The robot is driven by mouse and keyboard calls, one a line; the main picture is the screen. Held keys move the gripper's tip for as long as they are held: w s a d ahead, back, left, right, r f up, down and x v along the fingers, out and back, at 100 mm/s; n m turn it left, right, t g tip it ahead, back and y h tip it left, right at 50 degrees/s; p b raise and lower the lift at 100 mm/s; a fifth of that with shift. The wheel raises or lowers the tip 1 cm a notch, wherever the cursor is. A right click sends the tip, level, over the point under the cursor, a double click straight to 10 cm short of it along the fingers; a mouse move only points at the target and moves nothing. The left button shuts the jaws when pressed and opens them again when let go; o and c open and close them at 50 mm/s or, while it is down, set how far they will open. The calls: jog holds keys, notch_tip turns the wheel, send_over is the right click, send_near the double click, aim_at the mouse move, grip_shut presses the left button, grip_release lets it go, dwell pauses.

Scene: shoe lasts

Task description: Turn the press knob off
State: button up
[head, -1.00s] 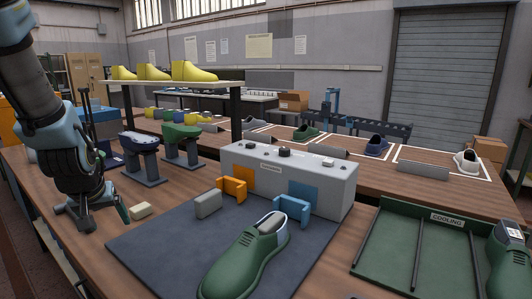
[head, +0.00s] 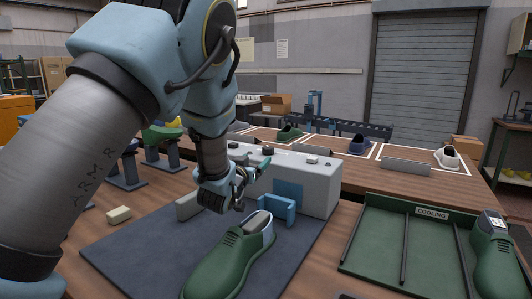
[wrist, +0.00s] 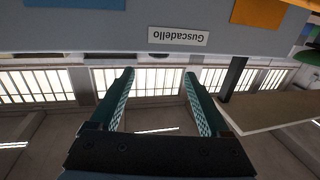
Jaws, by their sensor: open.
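The press is a grey box (head: 318,190) behind the dark mat, with small controls on its top. A dark round knob (head: 268,151) and a smaller dark-and-light control (head: 312,160) show there; which one is the press knob I cannot tell. My gripper (head: 254,182) is in front of the press, below its top edge, and hides part of its front. In the wrist view my gripper (wrist: 158,76) is open and empty, its two teal fingers apart.
A green shoe (head: 222,265) lies on the dark mat (head: 130,252) before a blue bracket (head: 277,208). A cream block (head: 118,215) lies left. My arm covers the left side.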

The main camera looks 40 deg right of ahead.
aim_at(266, 151)
jog(key=p+x, duration=0.3)
jog(key=x, duration=0.7)
jog(key=shift+d+p, duration=0.4)
jog(key=shift+c, duration=0.3)
grip_shut()
jog(key=shift+b, duration=0.3)
